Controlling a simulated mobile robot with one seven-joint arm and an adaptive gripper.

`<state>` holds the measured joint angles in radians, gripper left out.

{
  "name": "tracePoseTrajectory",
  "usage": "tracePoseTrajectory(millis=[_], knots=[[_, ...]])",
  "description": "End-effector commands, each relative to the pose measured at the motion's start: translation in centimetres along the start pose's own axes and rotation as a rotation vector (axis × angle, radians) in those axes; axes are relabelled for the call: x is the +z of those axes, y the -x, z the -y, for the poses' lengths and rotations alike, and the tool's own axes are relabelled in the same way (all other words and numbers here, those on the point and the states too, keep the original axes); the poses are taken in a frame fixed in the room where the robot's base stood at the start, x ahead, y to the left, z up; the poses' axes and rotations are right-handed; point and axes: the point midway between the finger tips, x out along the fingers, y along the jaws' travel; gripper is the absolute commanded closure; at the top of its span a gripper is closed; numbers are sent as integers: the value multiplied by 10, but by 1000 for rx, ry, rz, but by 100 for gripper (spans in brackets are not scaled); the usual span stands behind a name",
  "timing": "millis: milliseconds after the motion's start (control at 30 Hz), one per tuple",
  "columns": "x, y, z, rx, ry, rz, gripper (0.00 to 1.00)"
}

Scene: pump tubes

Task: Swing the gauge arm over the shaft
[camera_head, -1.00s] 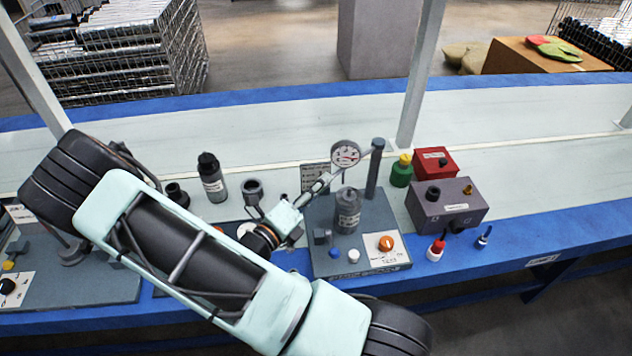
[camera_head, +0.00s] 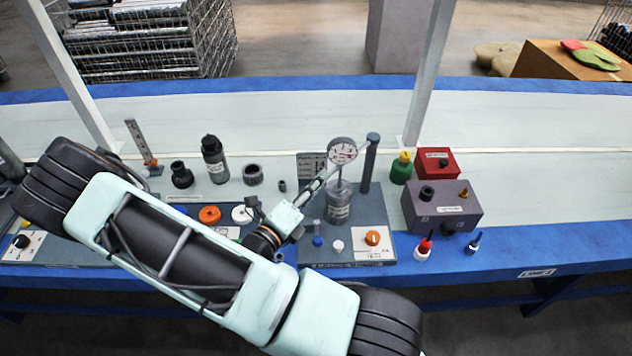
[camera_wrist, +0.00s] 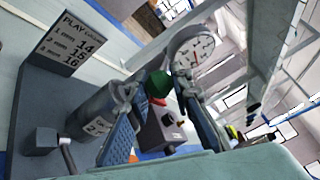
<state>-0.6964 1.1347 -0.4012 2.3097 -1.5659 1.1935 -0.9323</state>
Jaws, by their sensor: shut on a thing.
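The gauge (camera_head: 343,152) has a round white dial and sits beside the top of a dark upright post (camera_head: 370,165). The grey labelled cylinder with the shaft (camera_head: 339,208) stands on the grey fixture plate (camera_head: 375,212). In the head view the dial lies above the cylinder in the picture; its exact alignment is unclear. My gripper (camera_head: 328,176) reaches in from the left, shut at the gauge arm; the contact is small and partly hidden. In the wrist view the dial (camera_wrist: 193,50) is near my right finger, and the cylinder (camera_wrist: 95,112) is left of my fingers.
A printed play-limit card (camera_wrist: 72,45) stands behind the cylinder. A green bottle (camera_head: 402,168), a red box (camera_head: 436,162) and a purple-grey box (camera_head: 441,205) stand right of the fixture. An orange knob (camera_head: 372,237) is at its front. The far bench is clear.

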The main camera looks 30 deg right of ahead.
Motion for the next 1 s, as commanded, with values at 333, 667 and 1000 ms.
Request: tracePoseTrajectory(millis=[333,667,1000], knots=[[-1,-3,5,-12,0,-1,100],[-2,-3,5,-13,1,-2,73],[-1,-1,2,-5,0,0,61]])
